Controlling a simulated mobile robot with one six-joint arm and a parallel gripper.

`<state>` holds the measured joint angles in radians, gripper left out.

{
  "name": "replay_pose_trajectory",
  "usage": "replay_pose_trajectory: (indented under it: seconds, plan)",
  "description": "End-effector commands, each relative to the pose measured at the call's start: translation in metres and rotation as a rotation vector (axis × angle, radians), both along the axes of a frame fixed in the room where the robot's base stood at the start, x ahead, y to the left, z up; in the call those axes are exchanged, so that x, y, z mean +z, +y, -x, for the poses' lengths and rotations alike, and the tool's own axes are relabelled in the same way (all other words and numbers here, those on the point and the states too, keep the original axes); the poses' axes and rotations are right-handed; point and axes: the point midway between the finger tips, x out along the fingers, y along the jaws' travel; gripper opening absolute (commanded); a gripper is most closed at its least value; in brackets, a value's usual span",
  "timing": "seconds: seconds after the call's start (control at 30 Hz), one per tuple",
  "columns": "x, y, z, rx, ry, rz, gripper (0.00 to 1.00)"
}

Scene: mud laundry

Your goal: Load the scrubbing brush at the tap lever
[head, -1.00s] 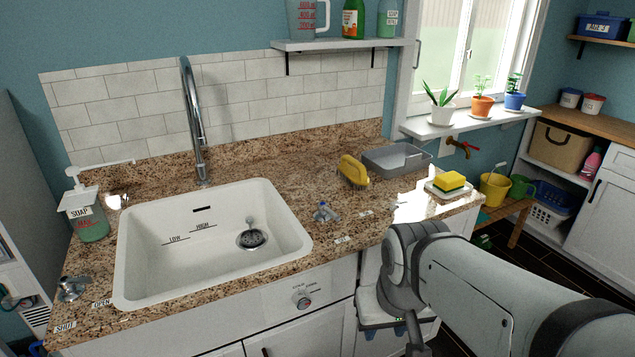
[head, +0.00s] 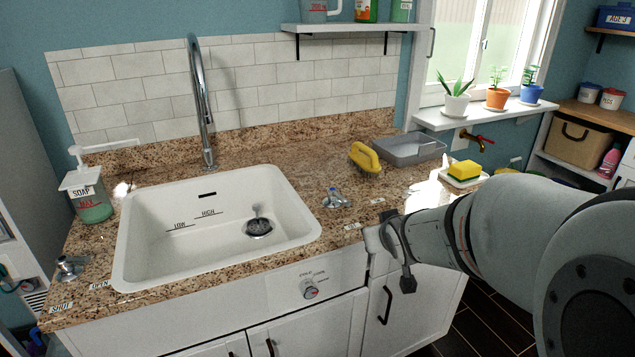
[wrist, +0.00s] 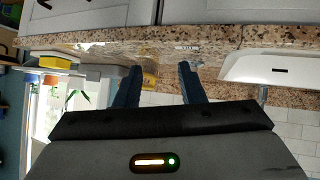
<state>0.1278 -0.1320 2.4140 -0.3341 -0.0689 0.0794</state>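The yellow scrubbing brush (head: 365,157) lies on the granite counter, right of the sink and left of the grey tray. A blue-tipped tap lever (head: 336,198) stands on the counter at the sink's right front. Another lever (head: 70,268) stands at the left front beside the OPEN and SHUT labels. My gripper shows in the wrist view (wrist: 160,69) with its two dark fingers apart and nothing between them. It is in front of the counter's front edge, short of the brush. A yellow patch, probably the brush (wrist: 150,80), shows beyond the fingers, partly hidden.
The white sink (head: 150,245) and tall faucet (head: 203,100) fill the counter's left. The grey tray (head: 405,150) is at the back right. A yellow sponge (head: 464,170) sits on a white dish at the right end. A soap dispenser (head: 90,197) stands left.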

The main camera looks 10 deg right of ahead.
Motion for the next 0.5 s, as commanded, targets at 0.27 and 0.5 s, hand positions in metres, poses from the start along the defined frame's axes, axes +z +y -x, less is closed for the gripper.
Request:
replay_pose_trajectory:
  seconds: [0.27,0.5]
  plan:
    - [-0.028,0.010,-0.080,0.235,-0.399,-0.027,0.36]
    - [-0.032,0.023,-0.095,0.380,-0.600,-0.100,0.36]
